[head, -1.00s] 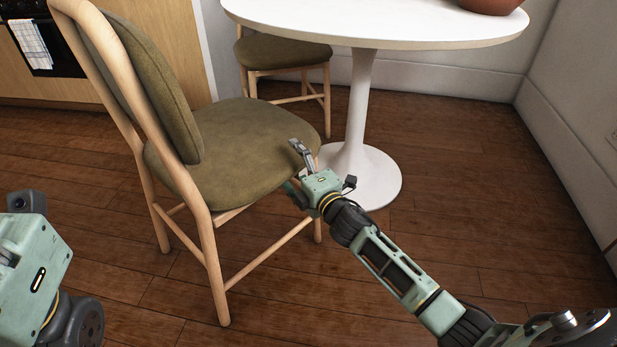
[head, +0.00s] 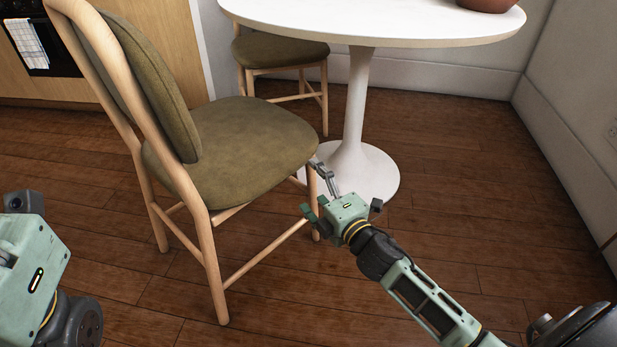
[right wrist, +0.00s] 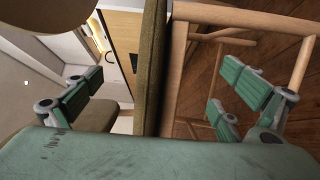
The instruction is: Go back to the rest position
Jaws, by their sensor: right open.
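My right gripper (head: 314,187) is open and empty in the head view, beside the front edge of the near chair's seat and in front of the table's pedestal. In the right wrist view its green fingers (right wrist: 160,95) stand wide apart, with the chair seat's edge showing beyond the gap between them. I cannot tell whether a finger touches the chair. My left arm (head: 32,265) shows at the lower left of the head view, but its gripper fingers are out of the frame.
The near olive chair (head: 250,145) with wooden legs stands left of my right gripper. A white round table (head: 370,22) carries a brown pot (head: 487,4). A second chair (head: 280,50) stands behind. The wooden floor (head: 470,190) at right is clear up to the wall.

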